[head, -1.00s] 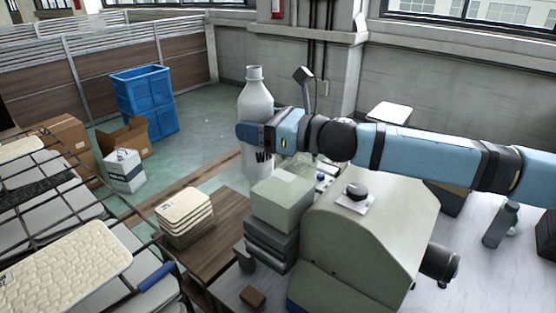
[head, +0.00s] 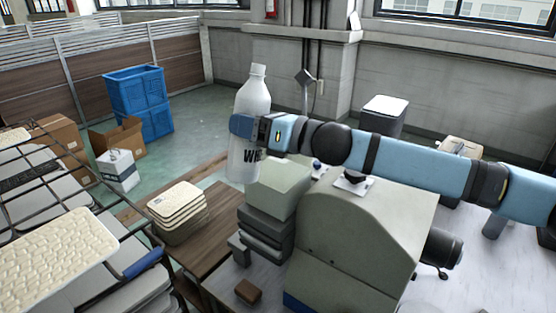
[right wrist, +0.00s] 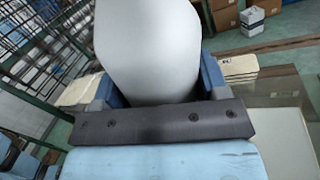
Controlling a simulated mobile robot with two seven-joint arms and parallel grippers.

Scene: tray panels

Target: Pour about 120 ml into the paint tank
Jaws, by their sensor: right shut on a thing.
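A large white bottle (head: 253,98) with dark lettering is held nearly upright, its top leaning slightly right in the head view. My right gripper (head: 243,127) is shut around the bottle's middle. The bottle's pale body (right wrist: 150,45) also fills the middle of the right wrist view between the blue fingers. The bottle is beside and partly behind the grey-green machine (head: 370,225), near its box-shaped front part (head: 277,187). I cannot clearly make out a paint tank opening; my right arm and the machine hide the area behind. My left gripper is not in view.
A stack of cream trays (head: 180,200) stands on the brown wooden table (head: 215,225) left of the machine. A wire rack with cream panels (head: 55,265) fills the lower left. Blue crates (head: 140,100) and cardboard boxes stand on the floor behind, where there is open room.

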